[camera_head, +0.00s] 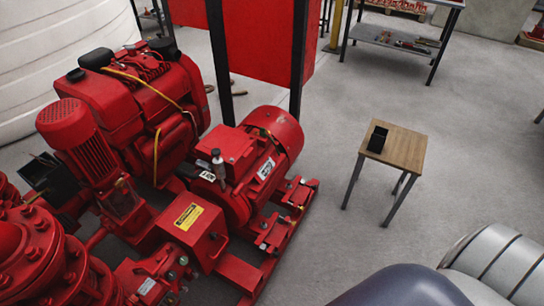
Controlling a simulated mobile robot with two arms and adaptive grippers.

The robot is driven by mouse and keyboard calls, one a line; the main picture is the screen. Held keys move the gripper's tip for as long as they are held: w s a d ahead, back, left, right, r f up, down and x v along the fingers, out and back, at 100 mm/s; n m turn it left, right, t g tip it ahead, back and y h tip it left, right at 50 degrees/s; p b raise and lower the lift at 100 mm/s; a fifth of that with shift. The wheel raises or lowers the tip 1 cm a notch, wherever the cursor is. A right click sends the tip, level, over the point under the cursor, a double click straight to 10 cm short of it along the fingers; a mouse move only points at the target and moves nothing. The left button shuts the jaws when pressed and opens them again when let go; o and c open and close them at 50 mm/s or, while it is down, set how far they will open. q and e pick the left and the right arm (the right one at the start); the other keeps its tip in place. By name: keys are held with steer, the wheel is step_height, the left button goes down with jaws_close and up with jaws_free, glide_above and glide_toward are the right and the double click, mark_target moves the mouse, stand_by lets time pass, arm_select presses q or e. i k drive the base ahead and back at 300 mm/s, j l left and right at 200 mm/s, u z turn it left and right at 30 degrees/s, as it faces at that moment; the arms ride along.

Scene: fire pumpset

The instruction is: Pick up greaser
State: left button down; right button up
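A small upright item with a dark cap and a pale grey body, which looks like the greaser (218,166), stands on the red pumpset near the motor. It is too small to make out in detail, so I cannot be sure what it is. Neither of my grippers is in view. Nothing of mine is seen touching the item.
The red pumpset (236,150) fills the left and middle. A small wooden table (407,150) with a black open box (377,139) stands to the right. A grey metal workbench (395,40) is at the back. The floor around the wooden table is clear.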

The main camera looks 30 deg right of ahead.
mark_target(219, 165)
steer(key=z, duration=0.4)
steer(key=i+l+u, duration=0.1)
steer(key=l, duration=0.25)
steer(key=i+l, duration=0.25)
steer(key=l, duration=0.15)
steer(key=i+l+u, duration=0.15)
steer(key=l, duration=0.25)
steer(key=i+l+u, duration=0.1)
steer(key=l, duration=0.3)
steer(key=i, duration=0.1)
